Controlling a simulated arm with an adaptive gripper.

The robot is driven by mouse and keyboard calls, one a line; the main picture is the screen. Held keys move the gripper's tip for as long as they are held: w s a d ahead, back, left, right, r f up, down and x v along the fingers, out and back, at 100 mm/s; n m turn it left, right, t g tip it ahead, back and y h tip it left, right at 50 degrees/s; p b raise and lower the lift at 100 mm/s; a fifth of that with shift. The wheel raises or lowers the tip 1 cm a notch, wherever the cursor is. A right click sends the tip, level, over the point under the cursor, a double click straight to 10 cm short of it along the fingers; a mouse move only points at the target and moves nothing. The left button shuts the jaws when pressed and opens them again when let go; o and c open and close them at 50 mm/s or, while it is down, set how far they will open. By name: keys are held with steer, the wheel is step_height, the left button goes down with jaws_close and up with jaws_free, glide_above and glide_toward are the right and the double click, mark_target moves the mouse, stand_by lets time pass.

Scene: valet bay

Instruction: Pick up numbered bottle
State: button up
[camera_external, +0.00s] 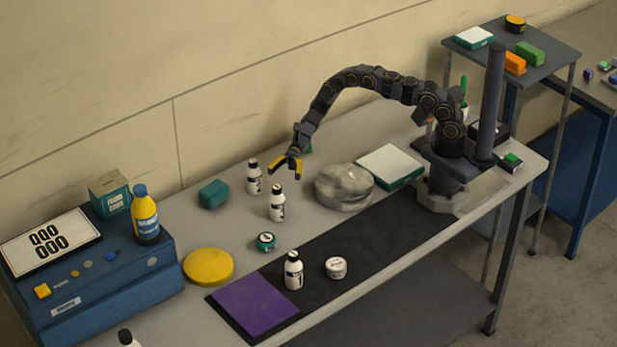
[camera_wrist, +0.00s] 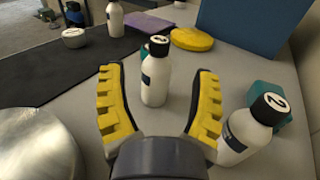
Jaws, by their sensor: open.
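My gripper (camera_external: 286,166) is open and empty above the table, with yellow ridged fingers that also show in the wrist view (camera_wrist: 158,98). A white bottle with a black cap and dark label (camera_external: 277,205) stands upright below it; in the wrist view this bottle (camera_wrist: 155,80) shows between the fingers, further out, its cap number hard to read. A second such bottle (camera_external: 254,180) stands near the wall; in the wrist view it is right of the right finger (camera_wrist: 245,130), with a 2 on its cap. A third bottle (camera_external: 293,272) stands on the black mat.
A grey round lump (camera_external: 344,187) and a teal-edged white box (camera_external: 390,165) lie right of the bottles. A teal block (camera_external: 213,194), yellow disc (camera_external: 208,266), small teal jar (camera_external: 266,242), white jar (camera_external: 336,268) and purple pad (camera_external: 254,305) are nearby. A blue console (camera_external: 110,290) stands left.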

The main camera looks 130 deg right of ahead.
mark_target(278, 185)
steer(key=shift+x, duration=3.8)
steer(key=shift+a, duration=0.1)
jaws_close()
